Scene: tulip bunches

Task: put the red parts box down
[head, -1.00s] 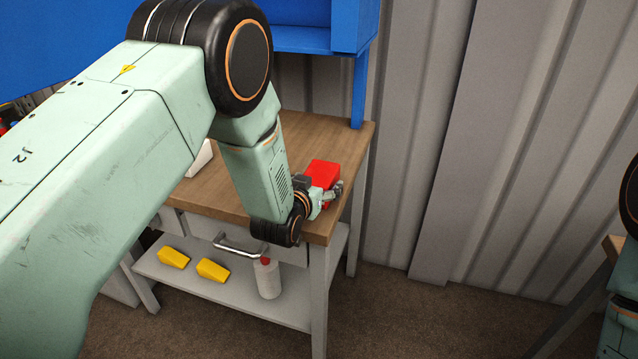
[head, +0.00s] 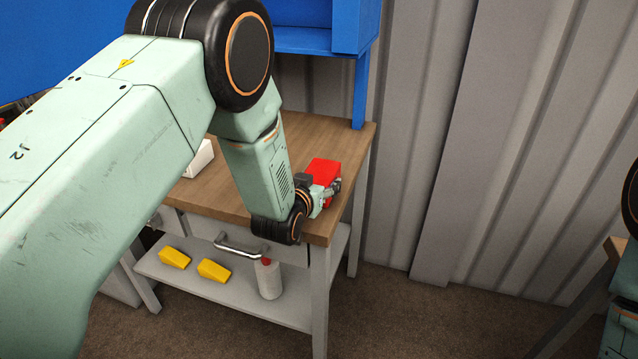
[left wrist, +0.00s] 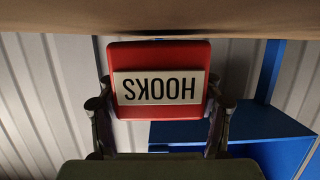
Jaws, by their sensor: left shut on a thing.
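The red parts box (head: 325,169) is at the right front corner of the wooden workbench top (head: 222,190). My left gripper (head: 331,191) is shut on it. In the left wrist view, which is upside down, the red box (left wrist: 160,55) has a white label reading HOOKS. The fingers of my left gripper (left wrist: 161,110) hold its two sides. The box's base is at or very close to the bench surface (left wrist: 190,18); I cannot tell if it touches. My right gripper is not in view.
A blue shelf unit (head: 355,30) stands at the back of the bench. A white object (head: 200,160) sits on the bench, partly hidden by my arm. The lower shelf holds yellow blocks (head: 214,271) and a white bottle with a red cap (head: 268,280). A corrugated wall (head: 430,130) is behind.

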